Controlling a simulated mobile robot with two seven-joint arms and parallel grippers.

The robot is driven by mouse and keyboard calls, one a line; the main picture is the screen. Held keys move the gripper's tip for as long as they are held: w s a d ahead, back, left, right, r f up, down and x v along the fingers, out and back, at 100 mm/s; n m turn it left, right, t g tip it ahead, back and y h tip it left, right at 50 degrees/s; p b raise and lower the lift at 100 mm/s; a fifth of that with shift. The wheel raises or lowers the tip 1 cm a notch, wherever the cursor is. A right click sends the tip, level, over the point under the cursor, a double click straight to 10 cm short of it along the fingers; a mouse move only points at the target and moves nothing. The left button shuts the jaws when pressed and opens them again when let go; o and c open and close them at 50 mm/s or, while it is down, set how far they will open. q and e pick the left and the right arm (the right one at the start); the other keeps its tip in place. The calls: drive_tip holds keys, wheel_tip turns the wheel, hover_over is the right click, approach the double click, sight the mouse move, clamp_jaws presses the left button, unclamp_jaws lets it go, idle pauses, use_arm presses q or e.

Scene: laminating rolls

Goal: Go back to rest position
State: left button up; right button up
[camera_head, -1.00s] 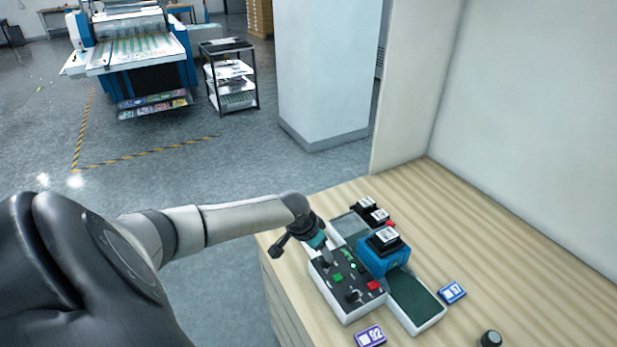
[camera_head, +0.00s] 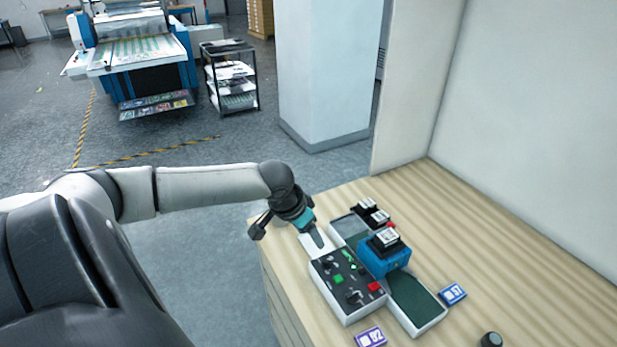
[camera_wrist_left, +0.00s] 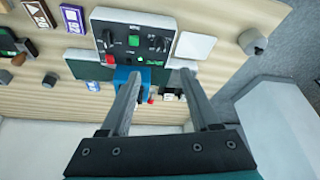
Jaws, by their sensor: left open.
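My left gripper (camera_head: 318,241) is in the head view at the left edge of the wooden table (camera_head: 470,235), beside the upper left of the control panel. In the left wrist view its two fingers (camera_wrist_left: 163,80) are spread apart with nothing gripped between them. The laminating machine has a dark control panel (camera_head: 347,281) with black knobs, a green button and a red button. Next to the panel is a blue unit (camera_head: 384,257) with a white-topped black block. My right gripper is in neither view.
A green-topped tray (camera_head: 416,300) extends toward the front. A purple label (camera_head: 370,337), a blue label (camera_head: 452,293) and a dark round knob (camera_head: 490,339) lie on the table. A white pillar (camera_head: 325,75), a shelf cart (camera_head: 231,78) and a large press (camera_head: 140,55) stand beyond. Floor left of the table is clear.

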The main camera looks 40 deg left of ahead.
use_arm(q)
drive_tip(key=shift+d, duration=0.1)
idle(0.3)
drive_tip(key=s+d+f+m+h, duration=0.1)
drive_tip(key=s+d+f+m, duration=0.15)
drive_tip(key=s+d, duration=0.45)
drive_tip(key=s+d+f+m+h, duration=0.1)
drive_tip(key=s+d+f, duration=0.15)
drive_tip(key=d, duration=0.75)
drive_tip(key=s+d+r+n+g+y, duration=0.15)
drive_tip(key=s+d, duration=0.25)
drive_tip(key=s, duration=0.4)
wheel_tip(320, 180, down, 31)
drive_tip(key=s+b, duration=0.1)
drive_tip(key=b, duration=1)
drive_tip(key=s+a+f+g+b, duration=0.1)
drive_tip(key=s+f+b, duration=0.5)
drive_tip(key=f, duration=0.7)
drive_tip(key=s+a+f+g+b, duration=0.1)
drive_tip(key=s+f+b, duration=0.5)
drive_tip(key=s+f, duration=0.4)
wheel_tip(320, 180, down, 5)
drive_tip(key=shift+s+a+r+b, duration=0.15)
drive_tip(key=shift+s+r+b, duration=0.05)
drive_tip(key=shift+b, duration=0.1)
